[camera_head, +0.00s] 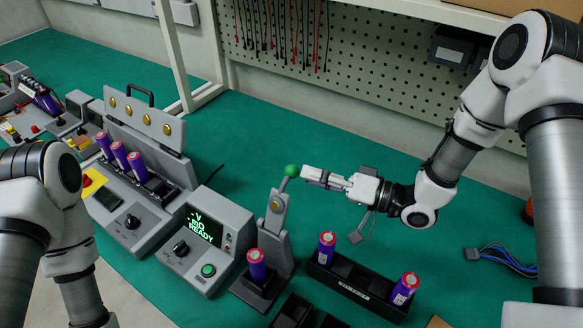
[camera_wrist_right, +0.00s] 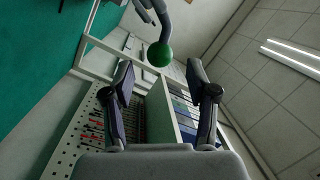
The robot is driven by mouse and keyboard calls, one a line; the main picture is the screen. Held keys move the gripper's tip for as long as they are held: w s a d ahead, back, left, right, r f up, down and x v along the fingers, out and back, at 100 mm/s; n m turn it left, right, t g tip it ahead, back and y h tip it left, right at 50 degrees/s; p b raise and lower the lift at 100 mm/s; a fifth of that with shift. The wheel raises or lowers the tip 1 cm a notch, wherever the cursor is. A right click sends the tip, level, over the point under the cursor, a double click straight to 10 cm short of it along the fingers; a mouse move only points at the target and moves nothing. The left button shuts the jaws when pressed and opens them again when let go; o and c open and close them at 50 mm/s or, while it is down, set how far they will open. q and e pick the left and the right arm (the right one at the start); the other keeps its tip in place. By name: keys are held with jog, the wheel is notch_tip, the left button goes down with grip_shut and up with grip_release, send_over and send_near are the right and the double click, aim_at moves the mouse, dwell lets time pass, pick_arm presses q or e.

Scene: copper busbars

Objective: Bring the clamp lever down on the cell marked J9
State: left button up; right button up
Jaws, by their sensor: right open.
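The clamp lever (camera_head: 279,213) stands raised, with a green ball knob (camera_head: 291,171) at its top. In the right wrist view the green knob (camera_wrist_right: 159,54) shows beyond and between the spread fingertips (camera_wrist_right: 160,78), with nothing held. My left arm shows at the lower left, but its gripper is out of view.
A tester (camera_head: 203,245) reading READY stands left of the clamp. A black tray (camera_head: 355,285) with two purple cells stands to its right. Farther left, a fixture (camera_head: 132,210) holds several cells. Blue-wired leads (camera_head: 505,260) lie at right. Green bench behind the clamp is clear.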

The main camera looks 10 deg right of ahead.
aim_at(293, 169)
jog(key=x, duration=0.5)
jog(key=shift+p, duration=0.4)
jog(key=shift+c, duration=0.3)
grip_shut()
